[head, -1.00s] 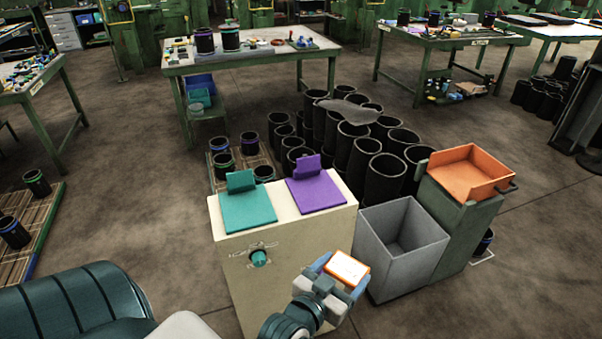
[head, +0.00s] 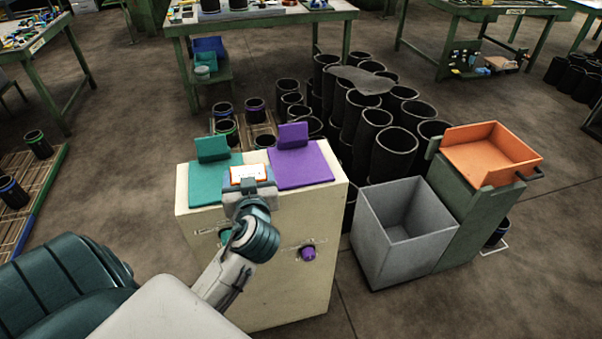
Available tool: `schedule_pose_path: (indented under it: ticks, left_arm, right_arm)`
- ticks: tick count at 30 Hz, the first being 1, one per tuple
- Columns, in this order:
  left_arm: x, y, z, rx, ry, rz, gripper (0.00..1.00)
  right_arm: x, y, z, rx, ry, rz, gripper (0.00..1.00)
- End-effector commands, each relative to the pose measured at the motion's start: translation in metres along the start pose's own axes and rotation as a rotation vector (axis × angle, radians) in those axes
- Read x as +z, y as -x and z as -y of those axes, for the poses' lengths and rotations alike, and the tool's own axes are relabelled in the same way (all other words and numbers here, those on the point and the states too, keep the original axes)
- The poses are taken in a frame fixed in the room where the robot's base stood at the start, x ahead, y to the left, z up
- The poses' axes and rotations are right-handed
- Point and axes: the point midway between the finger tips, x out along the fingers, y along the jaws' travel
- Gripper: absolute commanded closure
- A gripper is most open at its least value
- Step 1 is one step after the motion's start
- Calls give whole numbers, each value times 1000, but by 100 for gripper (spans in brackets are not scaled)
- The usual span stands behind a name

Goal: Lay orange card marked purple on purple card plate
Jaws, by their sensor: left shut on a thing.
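The orange card (head: 249,173) has a white face with faint markings too small to read. My left gripper (head: 250,182) is shut on it, above the front of the cream cabinet's top, in front of the gap between the two plates. The purple card plate (head: 305,167), with an upright back tab, lies on the right of the cabinet top, just right of the card. The teal card plate (head: 203,183) lies on the left, partly hidden by my gripper. My right gripper is not in view.
The cream cabinet (head: 275,275) has a purple knob (head: 308,254) and a teal knob partly behind my arm. A grey open bin (head: 405,232) stands to its right, then an orange tray (head: 492,153) on a green stand. Several black sleeves (head: 395,150) stand behind.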

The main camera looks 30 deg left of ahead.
Motion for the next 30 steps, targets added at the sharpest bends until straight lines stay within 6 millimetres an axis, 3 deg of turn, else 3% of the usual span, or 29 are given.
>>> schedule_pose_path:
  ticks: [3,7,21,30]
  left_arm:
    - [-6,-3,8,-47,8,0,46]
    - [-8,-8,0,-65,14,4,46]
    - [-5,-48,-109,-60,9,6,46]
    - [-2,-59,-138,-60,8,3,46]
  right_arm:
    - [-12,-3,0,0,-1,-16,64]
    - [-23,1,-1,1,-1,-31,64]
    - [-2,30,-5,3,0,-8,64]
    - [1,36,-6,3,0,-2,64]
